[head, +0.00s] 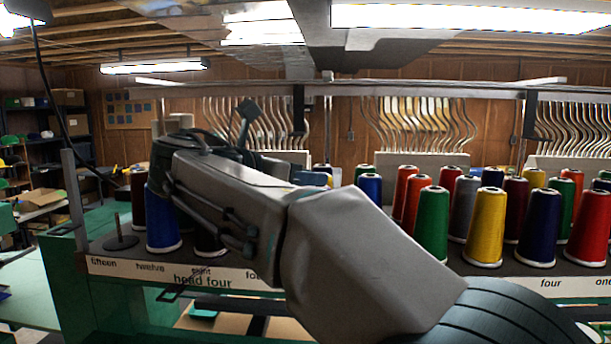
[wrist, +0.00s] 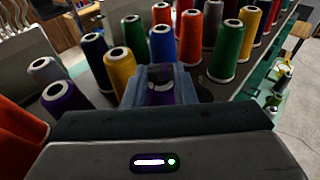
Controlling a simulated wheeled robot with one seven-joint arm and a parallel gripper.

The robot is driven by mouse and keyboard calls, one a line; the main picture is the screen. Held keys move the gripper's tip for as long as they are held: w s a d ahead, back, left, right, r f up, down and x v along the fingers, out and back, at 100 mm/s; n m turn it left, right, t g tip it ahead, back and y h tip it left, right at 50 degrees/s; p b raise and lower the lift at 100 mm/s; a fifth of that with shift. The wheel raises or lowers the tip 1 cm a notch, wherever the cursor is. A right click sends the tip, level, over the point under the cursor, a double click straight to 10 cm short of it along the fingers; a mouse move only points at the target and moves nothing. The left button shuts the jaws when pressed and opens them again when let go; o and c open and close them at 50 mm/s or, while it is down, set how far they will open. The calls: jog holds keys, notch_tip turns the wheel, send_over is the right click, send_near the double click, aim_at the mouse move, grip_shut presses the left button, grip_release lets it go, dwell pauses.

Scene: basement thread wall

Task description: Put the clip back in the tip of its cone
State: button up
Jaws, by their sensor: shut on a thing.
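My gripper (wrist: 160,88) shows in the wrist view, its bluish fingers close together on a small thing that I take to be the clip. The clip is mostly hidden between the fingers, so its shape is unclear. A pale crescent and a dark purple patch show between the fingers; I cannot tell whether they belong to the clip or to a cone behind. Thread cones stand close around the fingers, among them a yellow cone (wrist: 120,70) and a blue cone (wrist: 163,44). In the head view my arm hides the fingertips and whatever is at them.
Several cones stand in rows on the dark rack, such as a green one (head: 432,224) and a yellow one (head: 485,228). A blue cone (head: 162,220) and an empty peg (head: 120,232) are at the left. A purple cone (wrist: 65,98) stands left of the fingers.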

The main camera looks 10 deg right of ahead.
jog(key=shift+f, duration=0.15)
jog(key=o, duration=1)
